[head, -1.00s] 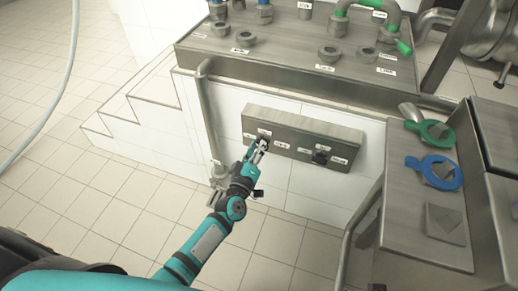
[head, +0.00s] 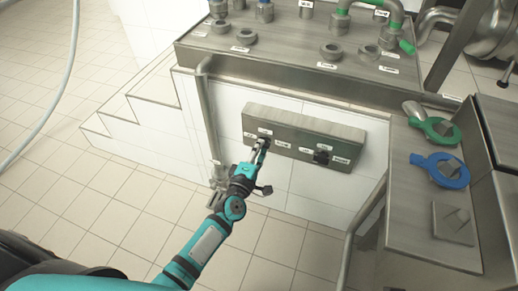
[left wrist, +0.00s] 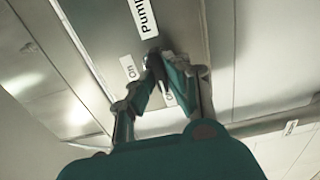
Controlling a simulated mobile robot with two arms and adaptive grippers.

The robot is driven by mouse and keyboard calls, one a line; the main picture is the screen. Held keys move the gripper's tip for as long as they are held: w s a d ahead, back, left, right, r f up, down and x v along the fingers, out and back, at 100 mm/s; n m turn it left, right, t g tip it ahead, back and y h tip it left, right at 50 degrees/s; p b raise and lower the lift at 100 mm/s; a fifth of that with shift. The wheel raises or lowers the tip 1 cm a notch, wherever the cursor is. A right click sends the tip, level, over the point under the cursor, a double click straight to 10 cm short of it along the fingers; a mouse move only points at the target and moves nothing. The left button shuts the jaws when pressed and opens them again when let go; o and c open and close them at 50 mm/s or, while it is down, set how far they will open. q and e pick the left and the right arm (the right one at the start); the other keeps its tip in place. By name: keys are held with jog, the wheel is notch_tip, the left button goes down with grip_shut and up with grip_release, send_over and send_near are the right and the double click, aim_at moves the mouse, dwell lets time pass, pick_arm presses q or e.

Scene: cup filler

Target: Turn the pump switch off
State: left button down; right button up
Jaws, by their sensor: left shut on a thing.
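The metal switch panel (head: 300,120) is fixed to the white tiled wall. The pump switch (left wrist: 153,52) is a dark knob at the panel's left part, under a label reading "Pum…" in the left wrist view, with an "On" label to its left. My left gripper (head: 262,146) is at this knob, and in the left wrist view its fingertips (left wrist: 162,60) are closed around the knob, hiding much of it. A second label is partly hidden behind the fingers. A second black switch (head: 321,156) sits at the panel's right part. My right gripper is not in view.
A steel counter (head: 290,68) with pipe fittings is above the panel. A vertical pipe (head: 208,115) stands left of it. At the right, a steel surface (head: 410,225) holds green (head: 433,130) and blue (head: 440,168) ring-shaped parts. The tiled floor in front is clear.

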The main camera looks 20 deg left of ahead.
pick_arm(q)
jog(key=shift+f, duration=0.1)
dwell(0.3)
jog(key=c, duration=1.4)
grip_release()
jog(key=shift+o, duration=0.2)
jog(key=s, duration=1.2)
jog(key=shift+a, duration=0.2)
